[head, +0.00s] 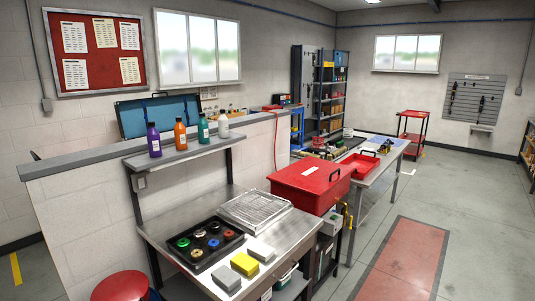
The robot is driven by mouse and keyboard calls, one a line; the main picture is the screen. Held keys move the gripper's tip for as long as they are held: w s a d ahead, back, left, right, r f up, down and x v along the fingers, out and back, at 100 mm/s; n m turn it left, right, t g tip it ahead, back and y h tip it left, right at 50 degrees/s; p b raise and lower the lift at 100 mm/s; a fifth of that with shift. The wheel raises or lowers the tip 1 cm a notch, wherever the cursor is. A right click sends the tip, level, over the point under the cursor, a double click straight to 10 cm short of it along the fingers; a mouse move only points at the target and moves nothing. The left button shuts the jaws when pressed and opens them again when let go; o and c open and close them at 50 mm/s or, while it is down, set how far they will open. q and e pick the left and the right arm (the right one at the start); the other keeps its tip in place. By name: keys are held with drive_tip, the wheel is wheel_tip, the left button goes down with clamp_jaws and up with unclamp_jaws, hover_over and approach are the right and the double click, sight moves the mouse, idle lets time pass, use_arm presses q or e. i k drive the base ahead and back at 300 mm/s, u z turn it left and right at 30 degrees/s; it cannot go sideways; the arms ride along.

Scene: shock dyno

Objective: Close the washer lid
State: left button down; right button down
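A red parts washer (311,184) stands at the right end of the steel bench in the head view. Its red lid (306,174) lies about flat over the top, with a small white label on it and a dark handle at the far right. The lid looks down; I cannot tell whether a small gap remains at its edge. Neither of my grippers shows in this view.
The steel bench (200,228) holds a wire basket (255,209), a black parts tray (186,254) and several blocks. Bottles line the shelf (190,150) above. A red stool (120,287) is at front left. Open floor with a red mat (405,262) lies right.

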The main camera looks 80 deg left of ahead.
sight(313, 176)
drive_tip(key=u, duration=0.85)
drive_tip(key=i, duration=1.2)
drive_tip(key=u, duration=0.35)
